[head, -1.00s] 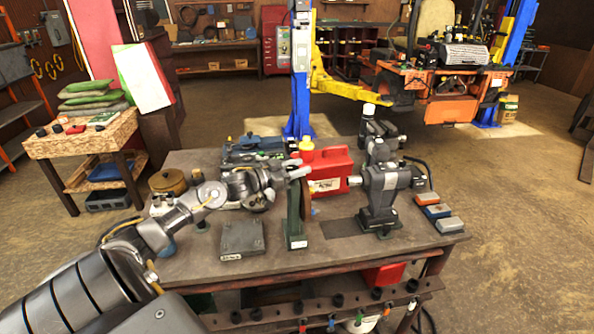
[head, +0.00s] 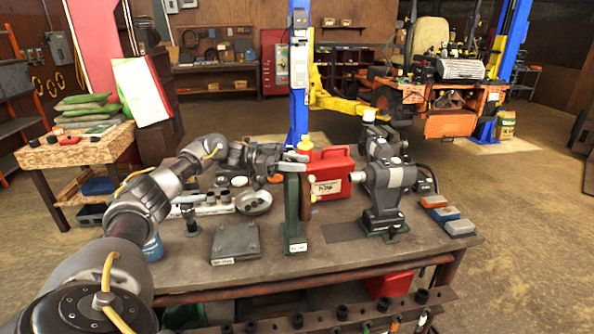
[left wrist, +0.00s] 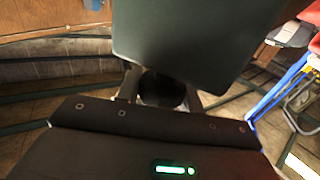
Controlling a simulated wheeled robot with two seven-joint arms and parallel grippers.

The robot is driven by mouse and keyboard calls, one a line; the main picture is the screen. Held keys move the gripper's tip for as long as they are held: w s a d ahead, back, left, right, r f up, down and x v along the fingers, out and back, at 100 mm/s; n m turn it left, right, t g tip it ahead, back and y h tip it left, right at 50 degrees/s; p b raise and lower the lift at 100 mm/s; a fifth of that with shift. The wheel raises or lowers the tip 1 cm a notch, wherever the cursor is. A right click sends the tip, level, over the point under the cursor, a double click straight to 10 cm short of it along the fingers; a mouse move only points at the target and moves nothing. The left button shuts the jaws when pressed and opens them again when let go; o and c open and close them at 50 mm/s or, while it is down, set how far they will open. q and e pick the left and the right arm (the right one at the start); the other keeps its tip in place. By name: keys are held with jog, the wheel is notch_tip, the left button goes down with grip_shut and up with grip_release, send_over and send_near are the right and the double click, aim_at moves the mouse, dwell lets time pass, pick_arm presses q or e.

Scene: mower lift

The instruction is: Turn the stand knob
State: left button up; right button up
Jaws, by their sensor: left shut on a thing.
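The stand (head: 294,215) is a dark green upright post with a white label at its foot, near the middle of the workbench. Its flat green side fills the upper part of the left wrist view (left wrist: 185,40). The knob (left wrist: 161,90) is dark and round, seen in the left wrist view between my fingers, close against the stand. My left gripper (head: 275,167) is at the upper left side of the stand, shut on the knob. In the head view the knob is mostly hidden by the fingers. My right gripper is not in view.
A red can (head: 330,175) with a yellow cap stands behind the stand. A grey bench grinder (head: 388,185) is to its right, with several coloured blocks beyond. A flat grey plate (head: 235,242) and a metal bowl (head: 253,202) lie to the left. The workbench (head: 335,262) front is clear.

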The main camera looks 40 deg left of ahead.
pick_arm(q)
jog(key=shift+s+r+m+g+h+b, duration=0.1)
jog(key=shift+m+g+h+b, duration=0.5)
jog(key=shift+m+g, duration=0.55)
jog(key=shift+s+d+m+g+h, duration=0.1)
jog(key=shift+m+g+h, duration=0.4)
jog(key=shift+g, duration=0.85)
jog(key=shift+s+m+g, duration=0.15)
jog(key=shift+m+g, duration=0.6)
jog(key=shift+g, duration=0.35)
jog(key=o, duration=1)
jog(key=shift+d, duration=0.1)
